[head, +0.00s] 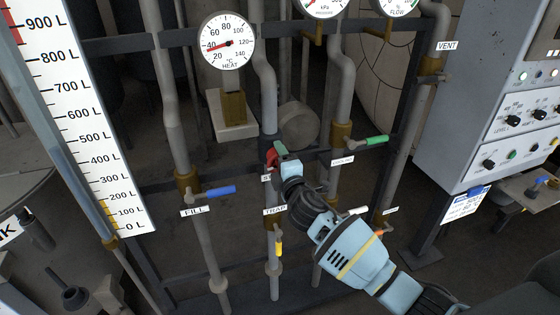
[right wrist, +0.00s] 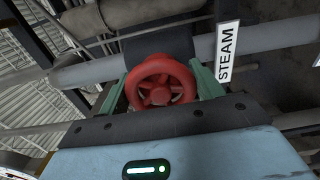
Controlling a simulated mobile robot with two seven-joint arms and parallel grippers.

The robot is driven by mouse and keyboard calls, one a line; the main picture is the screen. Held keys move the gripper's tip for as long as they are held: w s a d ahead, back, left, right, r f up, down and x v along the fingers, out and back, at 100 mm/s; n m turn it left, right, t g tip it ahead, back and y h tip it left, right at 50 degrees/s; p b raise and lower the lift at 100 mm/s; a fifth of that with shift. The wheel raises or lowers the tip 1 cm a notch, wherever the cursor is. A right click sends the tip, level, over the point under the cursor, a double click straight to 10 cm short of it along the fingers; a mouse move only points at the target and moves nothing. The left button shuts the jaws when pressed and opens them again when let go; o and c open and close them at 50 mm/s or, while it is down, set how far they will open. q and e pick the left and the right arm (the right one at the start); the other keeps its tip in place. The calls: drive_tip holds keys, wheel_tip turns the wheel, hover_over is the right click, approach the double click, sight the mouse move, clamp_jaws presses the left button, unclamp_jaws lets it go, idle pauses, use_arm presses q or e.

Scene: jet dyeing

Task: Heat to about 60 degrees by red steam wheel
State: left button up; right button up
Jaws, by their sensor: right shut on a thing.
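The red steam wheel (head: 271,158) is on a vertical pipe in the middle of the head view, partly hidden by my right gripper (head: 281,154). In the right wrist view the wheel (right wrist: 160,97) sits between the two green fingers, one on each side of its rim, beside the STEAM label (right wrist: 227,52). The right gripper is shut on the wheel. The HEAT gauge (head: 227,41) is at the upper middle of the head view. Its red needle points left and slightly down, near or just under 40 degrees. My left gripper is not in view.
A blue FILL handle (head: 221,191) is left of my right arm, and a green handle (head: 377,140) is to its right. A yellow TRAP handle (head: 278,248) is below. A grey control panel (head: 460,90) stands at the right, a litre scale (head: 85,120) at the left.

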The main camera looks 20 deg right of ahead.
idle(0.3)
drive_tip(key=o, duration=1)
drive_tip(key=shift+s, duration=0.1)
drive_tip(key=shift+s+d, duration=0.1)
drive_tip(key=shift+s, duration=3.7)
